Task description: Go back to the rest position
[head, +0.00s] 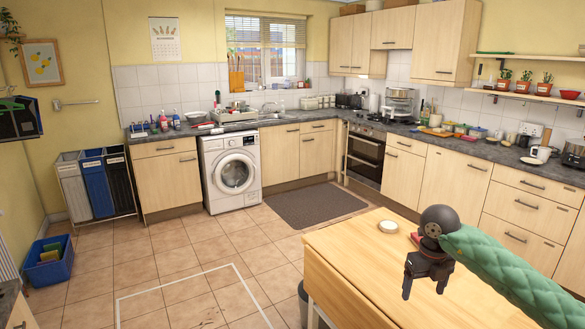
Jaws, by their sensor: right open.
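My right gripper (424,289) shows at the lower right in the head view. It hangs above the wooden table (345,262) with its two dark fingers pointing down. The fingers stand apart with nothing between them. My right arm, in a green quilted cover, comes in from the right edge. My left gripper is not in the picture. The sink (268,116) is in the far counter under the window, with a dish rack (234,116) to its left. What is in the sink is too small to tell.
A small round white dish (388,227) and a red item (415,238) lie on the table. A dark mat (302,207) lies before the cupboards. Bins (97,183) and a blue crate (50,262) stand at the left. The tiled floor (170,255) in the middle is clear.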

